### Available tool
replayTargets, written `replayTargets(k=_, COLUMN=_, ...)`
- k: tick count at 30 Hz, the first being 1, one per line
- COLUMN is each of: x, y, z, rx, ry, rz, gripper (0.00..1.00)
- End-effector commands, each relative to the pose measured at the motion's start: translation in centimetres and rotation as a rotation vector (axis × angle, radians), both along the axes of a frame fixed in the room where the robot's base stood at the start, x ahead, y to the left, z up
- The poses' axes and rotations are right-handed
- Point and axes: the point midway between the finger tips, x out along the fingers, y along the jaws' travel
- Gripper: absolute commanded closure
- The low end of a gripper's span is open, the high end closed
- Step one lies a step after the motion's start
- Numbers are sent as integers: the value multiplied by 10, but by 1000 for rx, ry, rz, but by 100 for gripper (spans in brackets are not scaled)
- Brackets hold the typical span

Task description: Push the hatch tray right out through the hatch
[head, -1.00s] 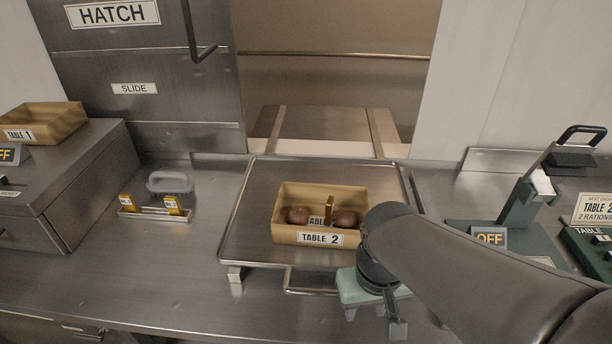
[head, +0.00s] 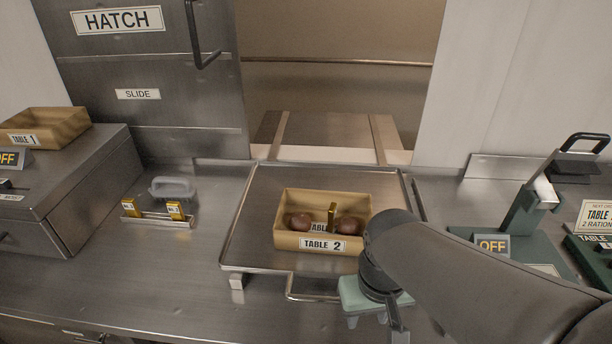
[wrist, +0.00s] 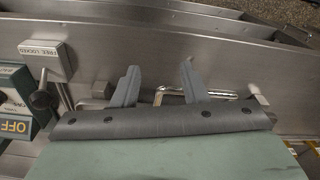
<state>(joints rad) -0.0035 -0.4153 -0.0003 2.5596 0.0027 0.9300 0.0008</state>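The hatch tray (head: 265,190) is a flat metal tray with a raised rim. It sits on the counter in front of the open hatch. It carries a wooden box (head: 308,242) labelled TABLE 2, with brown round items and a yellow-topped piece inside. A bar handle (head: 310,293) sticks out of the tray's near side. My gripper (wrist: 158,85) is just right of that handle in the head view, where my arm partly hides it. In the wrist view its two grey fingers are apart, with a shiny bar (wrist: 172,92) between them. I cannot tell whether they touch it.
Beyond the opening is a metal shelf (head: 330,130) with two lighter strips. The sliding hatch panel (head: 145,70) stands left of the opening. A small rack (head: 155,218) and a steel unit (head: 85,180) are on the left. A green lever device (head: 522,205) is on the right.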

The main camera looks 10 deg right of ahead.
Motion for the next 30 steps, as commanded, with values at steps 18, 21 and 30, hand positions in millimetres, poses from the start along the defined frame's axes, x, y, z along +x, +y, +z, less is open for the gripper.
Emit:
replayTargets(k=18, x=63, y=123, z=96, rx=-420, ry=235, rz=1193, gripper=64)
replayTargets(k=21, x=64, y=133, z=104, rx=-460, ry=255, rz=1273, gripper=64)
replayTargets(k=30, x=67, y=118, z=71, rx=-467, ry=264, rz=1285, gripper=64)
